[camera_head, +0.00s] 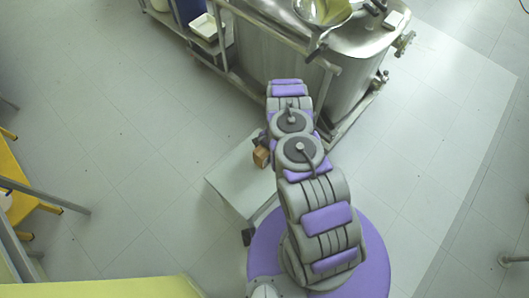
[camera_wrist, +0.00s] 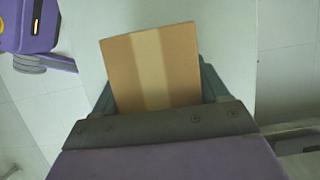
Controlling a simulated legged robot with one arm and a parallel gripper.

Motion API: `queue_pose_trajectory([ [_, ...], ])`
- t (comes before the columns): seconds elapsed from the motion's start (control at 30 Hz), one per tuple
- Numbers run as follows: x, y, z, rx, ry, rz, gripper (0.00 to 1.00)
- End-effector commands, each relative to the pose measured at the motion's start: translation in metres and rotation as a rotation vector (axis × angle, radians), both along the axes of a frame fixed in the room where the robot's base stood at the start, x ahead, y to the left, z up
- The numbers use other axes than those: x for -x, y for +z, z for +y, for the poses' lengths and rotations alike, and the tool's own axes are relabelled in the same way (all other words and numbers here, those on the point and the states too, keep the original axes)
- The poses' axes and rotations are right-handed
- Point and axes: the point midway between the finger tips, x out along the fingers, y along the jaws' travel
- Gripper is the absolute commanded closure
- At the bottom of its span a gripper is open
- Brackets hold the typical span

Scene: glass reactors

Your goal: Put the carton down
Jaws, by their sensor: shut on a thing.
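The carton (camera_wrist: 125,70) is a small brown box with a paler tape strip down its middle. It sits between the two dark fingers of my gripper (camera_wrist: 158,88), which is shut on it. In the head view the carton (camera_head: 261,157) shows as a small brown block beside my arm, over the grey-green top of a low table (camera_head: 232,182). My arm hides most of the gripper there. I cannot tell whether the carton touches the table top or hangs above it.
A large steel vessel (camera_head: 290,60) on a metal frame stands beyond my arm. A shelf with a white tray (camera_head: 205,27) is at its left. A yellow stool (camera_head: 20,185) stands at the far left. The tiled floor (camera_head: 110,130) between is clear.

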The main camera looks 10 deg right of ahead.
Motion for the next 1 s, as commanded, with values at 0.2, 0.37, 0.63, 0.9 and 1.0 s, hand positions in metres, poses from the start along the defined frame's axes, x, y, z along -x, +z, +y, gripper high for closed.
queue_pose_trajectory([
  [0.2,0.000,-0.001,0.000,0.000,0.000,0.000,0.11],
  [0.37,0.000,-0.001,0.000,0.000,0.000,0.000,0.01],
  [0.63,-0.001,0.003,-0.001,0.000,0.000,-0.001,0.01],
  [0.9,-0.011,0.046,-0.015,-0.001,-0.002,-0.003,0.01],
  [1.0,-0.016,0.066,-0.022,-0.001,-0.003,-0.005,0.01],
])
